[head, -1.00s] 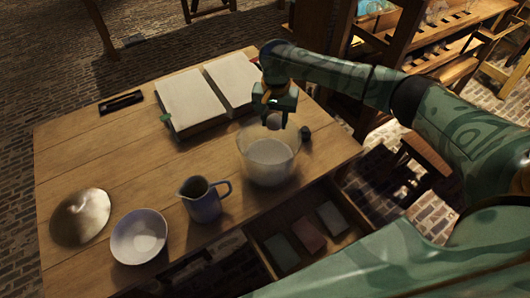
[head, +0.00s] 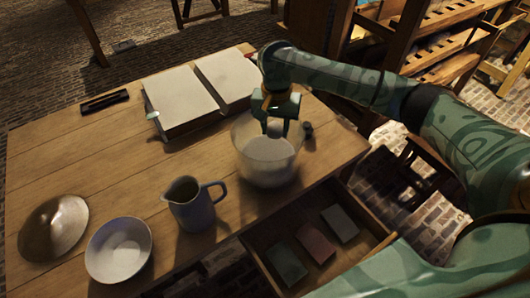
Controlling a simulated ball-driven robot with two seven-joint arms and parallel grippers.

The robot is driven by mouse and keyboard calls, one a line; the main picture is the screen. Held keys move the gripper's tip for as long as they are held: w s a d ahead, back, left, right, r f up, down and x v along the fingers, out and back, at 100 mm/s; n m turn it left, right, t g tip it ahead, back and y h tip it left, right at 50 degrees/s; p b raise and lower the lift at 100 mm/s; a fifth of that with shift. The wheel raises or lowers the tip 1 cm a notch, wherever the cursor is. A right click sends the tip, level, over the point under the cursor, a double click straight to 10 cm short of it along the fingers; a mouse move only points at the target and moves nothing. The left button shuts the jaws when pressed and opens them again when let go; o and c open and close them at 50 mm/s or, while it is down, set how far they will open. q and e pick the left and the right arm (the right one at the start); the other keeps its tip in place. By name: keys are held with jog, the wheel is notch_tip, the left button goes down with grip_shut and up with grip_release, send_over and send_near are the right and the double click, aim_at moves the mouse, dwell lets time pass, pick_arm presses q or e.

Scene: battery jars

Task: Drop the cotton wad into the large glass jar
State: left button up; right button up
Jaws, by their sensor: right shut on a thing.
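The large glass jar (head: 266,170) stands on the table near its right end, clear and pale inside. My right gripper (head: 276,131) points down at the jar's mouth, with its fingertips around the rim's height or just inside. It is shut on the cotton wad, a small pale thing between the fingers that is hard to make out against the jar now. My left gripper is not in view.
A grey-blue jug (head: 192,208), a white bowl (head: 119,249) and a metal lid (head: 53,228) stand left of the jar. An open book (head: 180,98) lies behind it. A small dark stopper (head: 308,129) sits right of the jar. An open drawer (head: 264,247) holds several coloured blocks.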

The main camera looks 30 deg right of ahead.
jog(key=o, duration=0.9)
jog(key=shift+o, duration=0.2)
pick_arm(q)
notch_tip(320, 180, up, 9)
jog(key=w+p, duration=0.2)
jog(key=p, duration=0.7)
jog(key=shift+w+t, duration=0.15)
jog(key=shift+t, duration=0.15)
pick_arm(e)
notch_tip(320, 180, up, 16)
jog(key=shift+r, duration=0.2)
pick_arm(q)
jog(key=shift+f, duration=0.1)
pick_arm(e)
jog(key=shift+s+f, duration=0.1)
